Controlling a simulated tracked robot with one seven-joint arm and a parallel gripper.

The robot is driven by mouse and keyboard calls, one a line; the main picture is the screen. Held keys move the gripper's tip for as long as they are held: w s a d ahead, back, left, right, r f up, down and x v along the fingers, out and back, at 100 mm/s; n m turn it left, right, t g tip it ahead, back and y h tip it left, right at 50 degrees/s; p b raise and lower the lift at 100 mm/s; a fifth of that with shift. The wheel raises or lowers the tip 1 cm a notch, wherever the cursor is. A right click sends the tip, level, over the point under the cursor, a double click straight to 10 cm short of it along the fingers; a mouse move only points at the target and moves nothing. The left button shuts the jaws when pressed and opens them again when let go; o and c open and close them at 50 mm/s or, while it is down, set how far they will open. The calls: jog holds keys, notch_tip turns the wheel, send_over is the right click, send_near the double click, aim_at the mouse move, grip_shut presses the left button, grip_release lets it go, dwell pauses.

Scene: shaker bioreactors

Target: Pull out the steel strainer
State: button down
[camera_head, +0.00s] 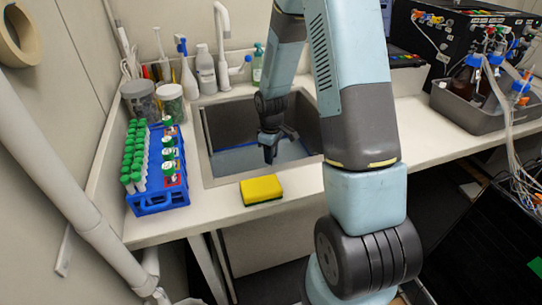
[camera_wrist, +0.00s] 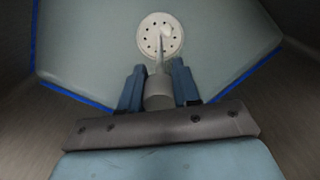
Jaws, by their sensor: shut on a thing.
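The strainer (camera_wrist: 153,28) shows in the wrist view as a pale round disc with holes, over the light sink floor. A thin stem runs from it back to a grey knob (camera_wrist: 158,92) between my fingers. My gripper (camera_wrist: 160,85) is shut on this strainer, one blue finger on each side of the knob. In the head view my gripper (camera_head: 270,153) points down into the steel sink (camera_head: 218,125); the strainer cannot be made out there. Whether the disc touches the sink floor cannot be told.
A yellow sponge (camera_head: 261,190) lies on the counter at the sink's front edge. A blue rack (camera_head: 148,204) of green-capped tubes stands left of the sink. A white faucet (camera_head: 222,45) and bottles (camera_head: 206,72) stand behind it. A grey tray (camera_head: 465,118) sits at the right.

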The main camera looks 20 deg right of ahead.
jog(key=shift+r, duration=0.1)
dwell(0.3)
jog(key=shift+r, duration=1.4)
